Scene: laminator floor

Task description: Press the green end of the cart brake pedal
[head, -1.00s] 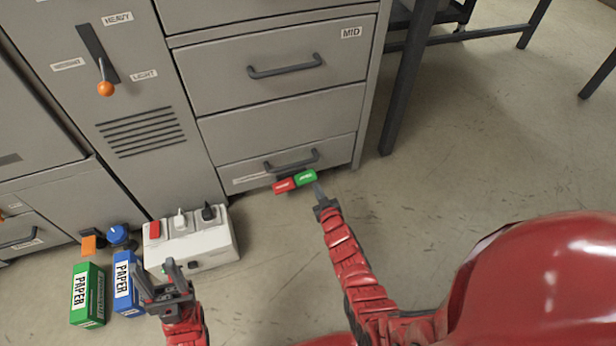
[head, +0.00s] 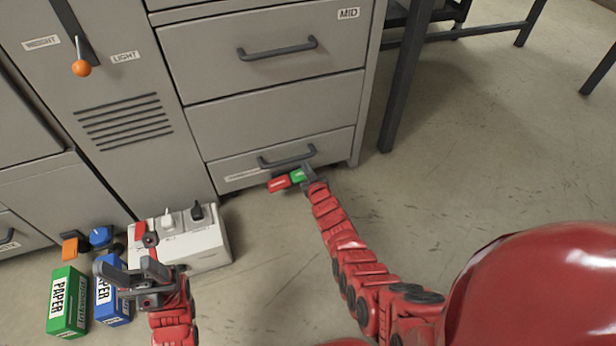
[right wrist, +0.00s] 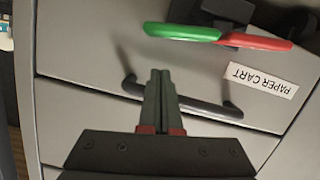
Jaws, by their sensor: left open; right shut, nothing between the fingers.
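The cart brake pedal is a short bar at the foot of the cabinet, under the lowest drawer, with a red end (head: 280,184) on the left and a green end (head: 298,175) on the right. In the right wrist view, where the label is upside down, the green end (right wrist: 182,33) and red end (right wrist: 265,42) lie beyond the fingertips. My right gripper (head: 309,171) is shut and empty at the green end, partly covering it in the head view. Its fingertips (right wrist: 160,72) show apart from the green bar in the wrist picture. My left gripper (head: 132,272) is open and empty, far left of the pedal.
The lowest drawer, with a PAPER CART label (right wrist: 262,80), has a dark handle (head: 287,158) close to my right gripper. A white switch box (head: 205,248) and green (head: 68,302) and blue paper packs (head: 112,290) stand at lower left. Floor right of the pedal is clear.

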